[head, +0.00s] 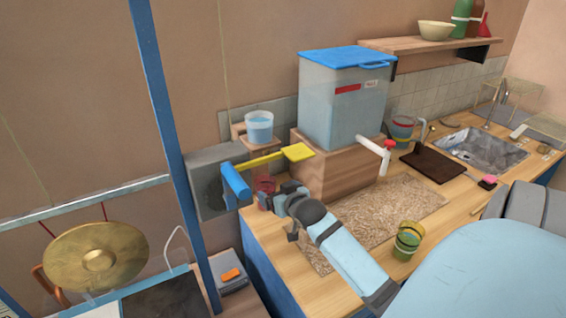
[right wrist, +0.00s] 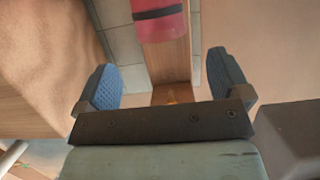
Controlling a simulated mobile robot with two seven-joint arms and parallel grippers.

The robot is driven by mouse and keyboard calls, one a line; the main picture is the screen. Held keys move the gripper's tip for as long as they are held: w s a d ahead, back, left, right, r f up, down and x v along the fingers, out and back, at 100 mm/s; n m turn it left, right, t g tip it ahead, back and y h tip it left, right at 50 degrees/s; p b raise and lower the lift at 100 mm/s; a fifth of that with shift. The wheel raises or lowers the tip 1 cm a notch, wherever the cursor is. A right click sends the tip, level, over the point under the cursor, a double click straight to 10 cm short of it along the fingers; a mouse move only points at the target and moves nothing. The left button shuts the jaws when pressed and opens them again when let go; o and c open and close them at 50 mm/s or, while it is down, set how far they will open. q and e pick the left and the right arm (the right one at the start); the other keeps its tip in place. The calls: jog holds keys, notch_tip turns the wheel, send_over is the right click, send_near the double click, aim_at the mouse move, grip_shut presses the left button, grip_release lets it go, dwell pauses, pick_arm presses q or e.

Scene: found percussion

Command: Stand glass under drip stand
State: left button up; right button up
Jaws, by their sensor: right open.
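A small red, see-through glass (head: 264,184) stands at the back left of the worktop, below a clear cup of blue water (head: 259,128) on a wooden stand (head: 237,131). The stand is partly hidden. My right gripper (head: 274,197) is open and empty, close in front of the glass and covering its lower part. In the right wrist view, a red, banded thing, apparently the glass (right wrist: 160,20), lies ahead between the lines of the two open fingers (right wrist: 163,85), apart from both. My left gripper is not in view.
Stacked cups (head: 407,241) stand on the front worktop. A gong (head: 95,257) hangs left.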

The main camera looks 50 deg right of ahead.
jog(key=shift+v, duration=1.4)
